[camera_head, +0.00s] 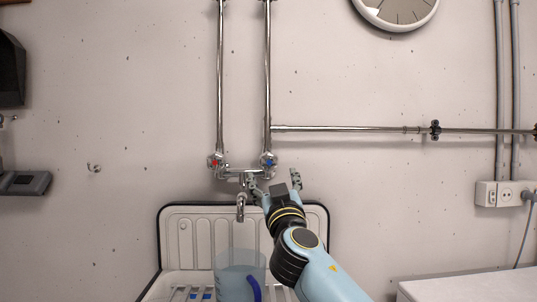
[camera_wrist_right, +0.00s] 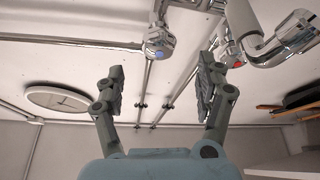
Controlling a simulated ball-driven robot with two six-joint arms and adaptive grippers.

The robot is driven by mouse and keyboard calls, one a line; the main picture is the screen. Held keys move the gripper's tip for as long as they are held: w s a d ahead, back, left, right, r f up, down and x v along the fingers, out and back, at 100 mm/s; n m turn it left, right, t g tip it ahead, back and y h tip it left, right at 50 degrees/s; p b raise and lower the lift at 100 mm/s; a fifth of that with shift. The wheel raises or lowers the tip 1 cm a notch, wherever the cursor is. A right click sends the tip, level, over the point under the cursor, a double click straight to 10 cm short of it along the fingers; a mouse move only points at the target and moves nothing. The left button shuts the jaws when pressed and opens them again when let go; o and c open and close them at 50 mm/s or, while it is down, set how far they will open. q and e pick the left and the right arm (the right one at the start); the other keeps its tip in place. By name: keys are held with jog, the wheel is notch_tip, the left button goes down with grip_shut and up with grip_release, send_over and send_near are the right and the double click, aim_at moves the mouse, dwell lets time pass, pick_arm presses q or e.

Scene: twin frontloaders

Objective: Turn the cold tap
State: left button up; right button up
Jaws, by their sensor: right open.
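The cold tap (camera_head: 269,163) is a metal knob with a blue mark on the right of the wall mixer. It also shows in the right wrist view (camera_wrist_right: 157,42), beyond the fingertips and between their lines. My right gripper (camera_head: 274,182) is open and empty just below the cold tap, its fingers spread to either side. In the right wrist view the fingers (camera_wrist_right: 161,85) have a clear gap, and neither visibly touches the knob. The hot tap (camera_head: 214,163), marked red, is on the left; its red mark shows behind the right-hand finger (camera_wrist_right: 238,64). My left gripper is out of view.
The spout (camera_head: 241,207) hangs below the mixer, left of my right gripper. A basin with a pale back panel (camera_head: 195,213) holds a translucent bucket (camera_head: 240,277). Metal pipes (camera_head: 350,128) run along the wall. A white surface (camera_head: 470,286) stands at the lower right.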

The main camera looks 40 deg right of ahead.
aim_at(270, 165)
jog(key=p+x, duration=0.2)
jog(key=x, duration=0.7)
jog(key=shift+d, duration=0.15)
jog(key=c, duration=1.2)
jog(key=shift+n+b, duration=0.35)
jog(key=shift+n, duration=0.15)
jog(key=shift+n+y, duration=0.7)
jog(key=shift+n, duration=0.2)
jog(key=o, duration=1.2)
